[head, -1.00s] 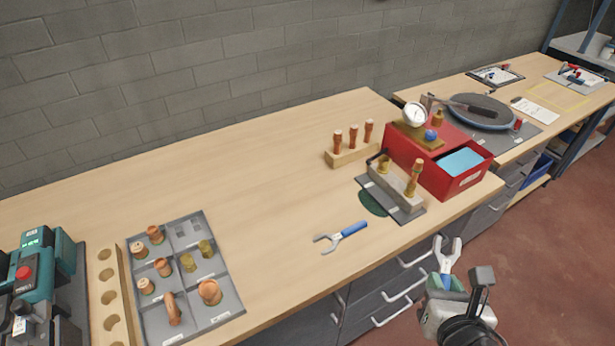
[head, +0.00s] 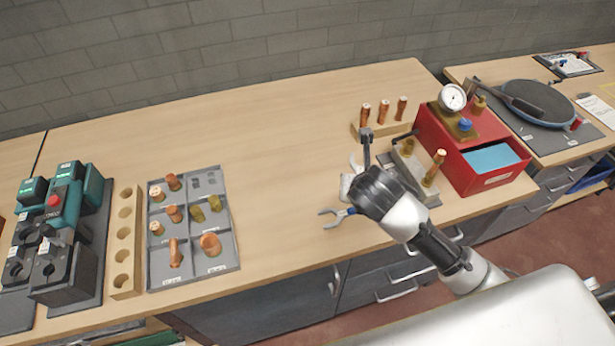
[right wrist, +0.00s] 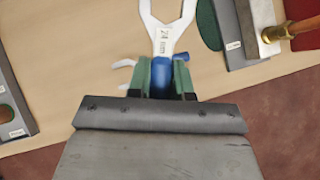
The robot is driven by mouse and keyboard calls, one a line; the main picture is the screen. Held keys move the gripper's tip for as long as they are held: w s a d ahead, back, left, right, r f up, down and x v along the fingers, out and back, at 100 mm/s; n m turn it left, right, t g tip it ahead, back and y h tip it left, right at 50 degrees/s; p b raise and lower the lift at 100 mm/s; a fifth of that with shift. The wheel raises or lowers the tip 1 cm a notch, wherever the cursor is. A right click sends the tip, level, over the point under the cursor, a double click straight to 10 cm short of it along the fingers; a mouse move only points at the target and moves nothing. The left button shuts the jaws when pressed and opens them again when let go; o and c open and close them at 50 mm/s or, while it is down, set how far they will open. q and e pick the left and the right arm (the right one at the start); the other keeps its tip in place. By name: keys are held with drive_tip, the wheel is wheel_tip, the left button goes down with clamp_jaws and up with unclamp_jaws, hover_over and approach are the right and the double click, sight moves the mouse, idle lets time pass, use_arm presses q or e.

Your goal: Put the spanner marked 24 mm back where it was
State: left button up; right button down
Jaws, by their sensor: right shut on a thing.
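The spanner marked 24 mm (right wrist: 164,40) is in my right gripper (right wrist: 161,76); its blue handle is between the green fingers and its open jaw points away from me. In the head view my right gripper (head: 350,180) is over the bench, and only the pale jaw of this spanner (head: 355,162) shows past it. A second spanner (head: 331,215) with a blue handle lies on the bench below and beside the gripper, partly hidden by it. It also shows in the right wrist view (right wrist: 122,64), behind the held one. My left gripper is out of view.
A grey compartment tray (head: 225,262) with copper fittings lies left. The middle bench is clear.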

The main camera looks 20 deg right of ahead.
drive_tip(key=shift+w+a+r+g, duration=0.1)
drive_tip(key=shift+w+r+g, duration=0.15)
drive_tip(key=shift+w, duration=0.2)
drive_tip(key=shift+w+r+g, duration=0.1)
drive_tip(key=shift+w+g, duration=0.25)
drive_tip(key=shift+w, duration=0.1)
drive_tip(key=g+p, duration=0.1)
drive_tip(key=p, duration=0.1)
hover_over(314, 185)
drive_tip(key=s, duration=0.1)
drive_tip(key=f, duration=0.6)
drive_tip(key=shift+a+f, duration=0.3)
drive_tip(key=shift+f, duration=0.1)
wheel_tip(314, 185, down, 4)
drive_tip(key=shift+r+p, duration=0.1)
drive_tip(key=shift+p, duration=0.2)
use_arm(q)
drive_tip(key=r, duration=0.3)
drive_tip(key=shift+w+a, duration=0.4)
use_arm(e)
drive_tip(key=shift+f, duration=0.3)
drive_tip(key=shift+s+f, duration=0.1)
drive_tip(key=shift+f, duration=0.35)
